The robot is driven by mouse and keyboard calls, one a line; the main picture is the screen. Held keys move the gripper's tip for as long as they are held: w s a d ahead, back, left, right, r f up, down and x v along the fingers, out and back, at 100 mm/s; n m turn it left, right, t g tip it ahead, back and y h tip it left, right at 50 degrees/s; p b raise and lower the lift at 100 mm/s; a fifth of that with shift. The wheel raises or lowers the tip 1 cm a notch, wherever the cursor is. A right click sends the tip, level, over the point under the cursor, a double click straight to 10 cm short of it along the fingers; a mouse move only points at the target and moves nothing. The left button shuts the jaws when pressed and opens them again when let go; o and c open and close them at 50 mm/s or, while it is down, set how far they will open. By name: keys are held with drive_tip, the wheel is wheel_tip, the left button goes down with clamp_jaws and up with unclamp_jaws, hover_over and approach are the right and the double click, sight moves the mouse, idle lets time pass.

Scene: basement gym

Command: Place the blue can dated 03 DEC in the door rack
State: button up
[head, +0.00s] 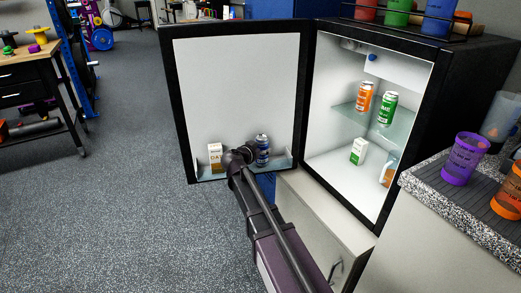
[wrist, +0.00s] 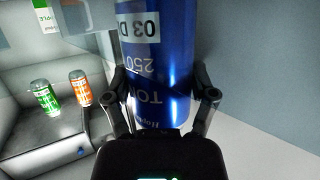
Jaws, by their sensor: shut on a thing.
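In the head view my gripper (head: 248,153) comes in from below, just left of the can. The can's base is hidden, so I cannot tell whether it touches the rack floor.
The carton (head: 215,156) stands in the rack at left. Inside the fridge, an orange can (head: 363,98) and a green can (head: 387,108) stand on the glass shelf (head: 350,113). A green-and-white carton (head: 358,151) and another can (head: 388,169) stand below. A counter with cups (head: 461,158) is at right.

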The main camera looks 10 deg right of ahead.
drive_tip(key=shift+f, duration=0.15)
drive_tip(key=o, duration=1.2)
drive_tip(key=shift+o, duration=0.2)
drive_tip(key=shift+r, duration=0.2)
drive_tip(key=p+v, duration=0.3)
drive_tip(key=v, duration=0.9)
drive_tip(key=shift+p, duration=0.35)
drive_tip(key=shift+s, duration=0.1)
